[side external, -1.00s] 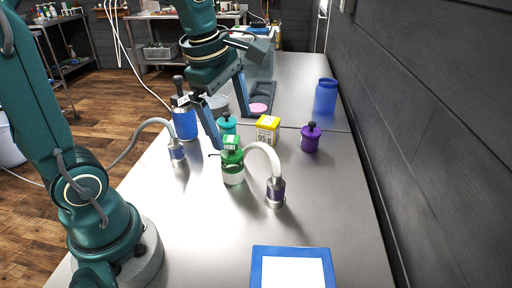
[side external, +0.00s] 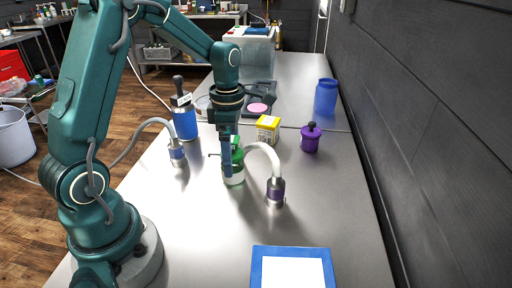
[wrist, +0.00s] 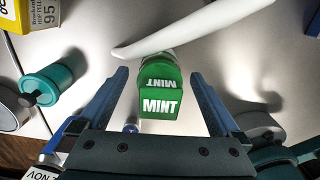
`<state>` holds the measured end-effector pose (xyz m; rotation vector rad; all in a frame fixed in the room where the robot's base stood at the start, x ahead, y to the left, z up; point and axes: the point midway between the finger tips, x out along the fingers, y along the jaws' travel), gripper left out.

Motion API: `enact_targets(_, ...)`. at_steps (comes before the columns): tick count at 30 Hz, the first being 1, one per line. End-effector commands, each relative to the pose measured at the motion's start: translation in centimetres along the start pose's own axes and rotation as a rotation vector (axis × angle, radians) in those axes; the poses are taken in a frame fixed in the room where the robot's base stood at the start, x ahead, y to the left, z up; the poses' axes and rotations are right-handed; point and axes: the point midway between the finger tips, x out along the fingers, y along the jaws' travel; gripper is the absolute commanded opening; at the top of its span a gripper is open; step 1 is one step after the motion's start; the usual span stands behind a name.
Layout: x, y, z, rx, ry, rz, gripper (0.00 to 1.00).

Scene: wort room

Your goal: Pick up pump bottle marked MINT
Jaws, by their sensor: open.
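The pump bottle marked MINT (side external: 236,178) stands upright on the bench, with a green top and a pale lower part. In the wrist view the green MINT block (wrist: 160,98) lies between the two blue fingers of my gripper (wrist: 160,76), with a gap on each side. The fingers are open and hold nothing. In the side view my gripper (side external: 228,172) points down at the bottle, and a finger covers part of its left side.
A white curved tube (wrist: 190,38) passes close beside the bottle, ending in a dark-banded metal fitting (side external: 275,193). A yellow box (side external: 267,130), purple jar (side external: 311,139) and teal jar (wrist: 47,84) stand nearby. The front bench is clear before the blue-framed panel (side external: 292,250).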

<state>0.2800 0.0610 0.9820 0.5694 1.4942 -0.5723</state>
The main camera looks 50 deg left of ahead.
Motion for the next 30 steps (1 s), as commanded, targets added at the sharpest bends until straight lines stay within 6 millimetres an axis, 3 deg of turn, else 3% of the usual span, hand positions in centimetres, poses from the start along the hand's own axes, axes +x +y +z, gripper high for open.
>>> enact_targets(7,0.11,0.01,0.02,0.001,-0.001,0.001,1.00)
enact_targets(15,0.09,0.01,0.02,0.001,-0.001,0.001,0.00)
enact_targets(30,-0.77,0.14,0.09,0.000,-0.004,0.006,0.00)
